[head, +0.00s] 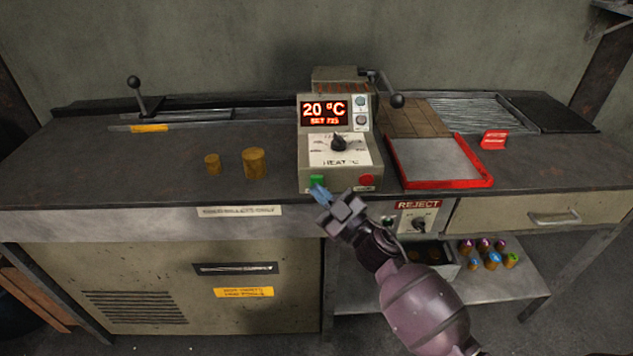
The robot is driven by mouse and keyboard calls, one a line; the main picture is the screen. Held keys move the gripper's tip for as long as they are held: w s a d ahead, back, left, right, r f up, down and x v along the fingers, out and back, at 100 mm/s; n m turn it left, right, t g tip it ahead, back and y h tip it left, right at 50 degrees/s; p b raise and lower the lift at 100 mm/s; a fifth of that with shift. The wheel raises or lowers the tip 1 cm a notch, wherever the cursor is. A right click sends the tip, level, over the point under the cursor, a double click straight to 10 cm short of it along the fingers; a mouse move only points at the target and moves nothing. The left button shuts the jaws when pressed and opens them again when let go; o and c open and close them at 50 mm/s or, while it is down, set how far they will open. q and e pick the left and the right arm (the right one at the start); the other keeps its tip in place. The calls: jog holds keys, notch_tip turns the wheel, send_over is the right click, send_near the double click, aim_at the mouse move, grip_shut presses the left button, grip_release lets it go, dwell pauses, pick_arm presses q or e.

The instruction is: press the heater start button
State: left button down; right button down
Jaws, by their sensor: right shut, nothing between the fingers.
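The heater control box (312,150) stands at the front middle of the bench. Its display (325,111) reads 20 °C with a smaller SET line below. A black knob (338,143) sits on its sloped face. A green button (317,181) is at the lower left of its front and a red button (367,181) at the lower right. My right gripper (320,194) is shut and empty, its blue fingertips just below the green button and overlapping its lower edge in the picture. I cannot tell whether they touch it. My left gripper is not in view.
Two brown cylinders (254,163) stand left of the box. A red-rimmed tray (440,183) lies to the right, near a red sign (494,139). A lever with a black ball (397,101) rises behind the box. A REJECT panel (418,204) is below the bench edge.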

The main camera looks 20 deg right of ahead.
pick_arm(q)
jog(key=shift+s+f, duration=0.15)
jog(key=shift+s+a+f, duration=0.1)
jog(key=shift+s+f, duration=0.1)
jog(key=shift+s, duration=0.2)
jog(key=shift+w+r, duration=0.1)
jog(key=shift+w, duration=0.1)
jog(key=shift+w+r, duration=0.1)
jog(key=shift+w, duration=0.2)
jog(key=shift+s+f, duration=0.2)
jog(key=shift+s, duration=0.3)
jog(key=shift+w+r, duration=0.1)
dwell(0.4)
